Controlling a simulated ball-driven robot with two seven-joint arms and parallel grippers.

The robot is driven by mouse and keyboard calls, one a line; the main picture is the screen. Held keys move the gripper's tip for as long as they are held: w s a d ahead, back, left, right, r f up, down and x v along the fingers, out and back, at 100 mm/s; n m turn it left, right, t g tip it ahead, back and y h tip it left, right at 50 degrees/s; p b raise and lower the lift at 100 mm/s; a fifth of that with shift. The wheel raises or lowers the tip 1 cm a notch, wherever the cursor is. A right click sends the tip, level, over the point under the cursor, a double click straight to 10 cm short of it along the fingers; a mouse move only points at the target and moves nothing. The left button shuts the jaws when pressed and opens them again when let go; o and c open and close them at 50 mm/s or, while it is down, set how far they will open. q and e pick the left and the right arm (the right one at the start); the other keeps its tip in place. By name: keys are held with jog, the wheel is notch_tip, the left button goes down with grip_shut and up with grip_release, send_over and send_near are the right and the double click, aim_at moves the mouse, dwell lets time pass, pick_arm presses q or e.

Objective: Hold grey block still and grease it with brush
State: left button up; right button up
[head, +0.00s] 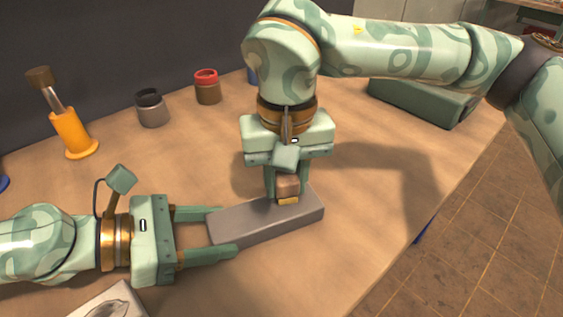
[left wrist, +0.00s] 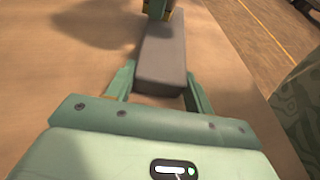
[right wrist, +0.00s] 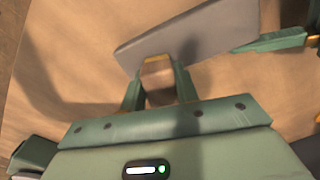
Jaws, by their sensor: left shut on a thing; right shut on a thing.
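The grey block (head: 262,222), a long flat bar, lies on the tabletop. My left gripper (head: 230,228) is shut on its left end, one finger along each long side. The left wrist view shows the block (left wrist: 163,55) between the fingers. My right gripper (head: 288,193) points down over the block's right half, shut on the brush (head: 288,185). The brush has a brown body and a yellow end that appears to meet the block's top; exact contact is hard to tell. The right wrist view shows the brush (right wrist: 157,80) between the fingers, partly over the block (right wrist: 195,35).
An orange holder (head: 72,135) with a dark-handled tool, a black-lidded grey jar (head: 152,112) and a red-topped brown jar (head: 208,92) stand at the back left. A green case (head: 420,102) is back right. A pictured sheet (head: 108,303) lies in front. The table's right edge drops to tiled floor.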

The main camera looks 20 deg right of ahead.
jog(key=shift+s, duration=2.35)
jog(key=shift+w, duration=2.95)
jog(key=shift+w+d, duration=0.2)
jog(key=shift+w, duration=0.05)
jog(key=shift+d, duration=0.35)
jog(key=shift+s+d, duration=0.1)
jog(key=shift+s, duration=3)
jog(key=shift+w, duration=3.1)
jog(key=shift+r, duration=3.95)
